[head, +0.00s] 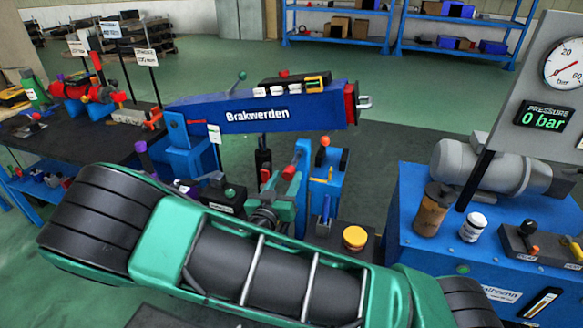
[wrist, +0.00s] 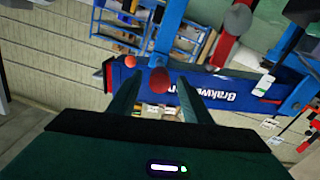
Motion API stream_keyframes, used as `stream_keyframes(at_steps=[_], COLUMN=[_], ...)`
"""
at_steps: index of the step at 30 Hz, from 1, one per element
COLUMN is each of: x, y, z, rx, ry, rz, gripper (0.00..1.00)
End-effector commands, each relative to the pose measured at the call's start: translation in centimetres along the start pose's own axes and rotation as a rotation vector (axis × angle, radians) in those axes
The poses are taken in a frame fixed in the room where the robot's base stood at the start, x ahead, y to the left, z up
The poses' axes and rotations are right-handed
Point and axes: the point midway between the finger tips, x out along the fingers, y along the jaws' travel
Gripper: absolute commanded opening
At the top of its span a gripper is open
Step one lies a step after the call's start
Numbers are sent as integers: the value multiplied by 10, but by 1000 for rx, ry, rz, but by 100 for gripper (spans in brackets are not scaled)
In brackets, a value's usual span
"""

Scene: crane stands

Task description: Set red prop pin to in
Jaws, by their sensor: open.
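A red knob-ended pin, which looks like the red prop pin (head: 290,172), is by the blue upright post under the crane boom. Its rounded red end (wrist: 159,80) shows in the wrist view, in line with the gap between my fingers. My gripper (head: 282,184) is open, with its dark green fingers (wrist: 162,92) pointing toward the pin. The pin end looks close to the fingertips, but I cannot tell whether it is between them. I see no contact. My arm and gripper hide the pin's lower surroundings in the head view.
The blue boom (head: 255,108) marked Brakwerden runs above my gripper. An orange-knobbed lever (head: 324,142) stands close right of the pin. A yellow-capped button (head: 354,238) is nearer. A blue pump bench (head: 400,225) with a gauge panel is at right, a dark workbench (head: 85,142) at left.

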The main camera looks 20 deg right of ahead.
Motion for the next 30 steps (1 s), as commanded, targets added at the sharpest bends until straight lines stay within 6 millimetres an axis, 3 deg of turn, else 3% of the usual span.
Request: stream_keyframes(at_steps=[6, 12, 24, 26, 30], x=[38, 60, 67, 67, 67], y=[0, -1, -1, -1, -1], z=[-1, -1, -1, -1, -1], rx=[1, 0, -1, -1, -1], ry=[1, 1, 0, 0, 0], rz=[2, -1, -2, -2, -2], gripper=[45, 45, 45, 35, 2])
